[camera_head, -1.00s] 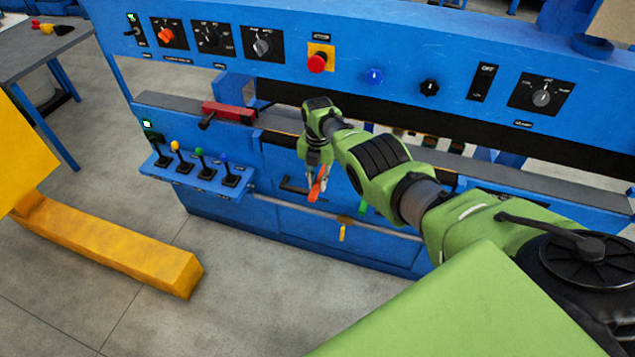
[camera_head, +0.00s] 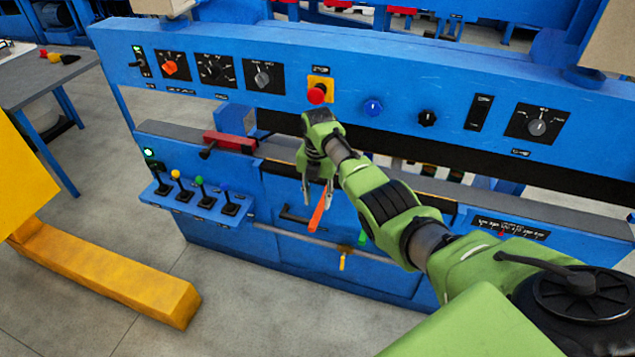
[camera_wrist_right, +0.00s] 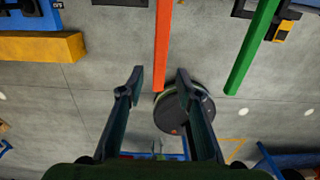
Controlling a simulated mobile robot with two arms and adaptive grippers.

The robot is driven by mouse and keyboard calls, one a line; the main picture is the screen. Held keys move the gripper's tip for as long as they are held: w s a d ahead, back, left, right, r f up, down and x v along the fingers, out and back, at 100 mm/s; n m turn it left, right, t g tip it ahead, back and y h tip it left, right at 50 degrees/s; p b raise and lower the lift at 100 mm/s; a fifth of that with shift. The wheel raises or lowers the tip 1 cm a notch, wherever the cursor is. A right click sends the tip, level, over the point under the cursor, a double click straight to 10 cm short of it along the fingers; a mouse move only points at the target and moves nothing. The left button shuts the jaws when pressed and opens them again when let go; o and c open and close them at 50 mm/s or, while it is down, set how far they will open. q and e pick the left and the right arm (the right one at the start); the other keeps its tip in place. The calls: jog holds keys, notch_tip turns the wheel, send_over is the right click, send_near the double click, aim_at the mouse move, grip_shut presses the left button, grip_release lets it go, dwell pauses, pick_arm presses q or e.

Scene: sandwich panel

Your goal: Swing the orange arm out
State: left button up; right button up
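The orange arm (camera_head: 318,212) is a slim bar sticking out from the front of the blue machine. It also shows in the right wrist view (camera_wrist_right: 162,45), coming down from the top edge. My right gripper (camera_head: 317,197) is at the orange arm, pointing down. In the right wrist view its two fingers are apart and open, one on each side of the bar's free end. I see no finger touching the bar. My left gripper is in neither view.
A green arm (camera_wrist_right: 253,48) hangs to the right of the orange one. A red handle (camera_head: 230,141) and several coloured levers (camera_head: 200,195) are at left on the machine. The control panel (camera_head: 400,95) runs above my gripper. A yellow beam (camera_head: 110,280) lies at lower left.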

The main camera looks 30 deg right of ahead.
aim_at(318, 213)
notch_tip(318, 213, up, 6)
jog(key=shift+r, duration=0.15)
dwell(0.6)
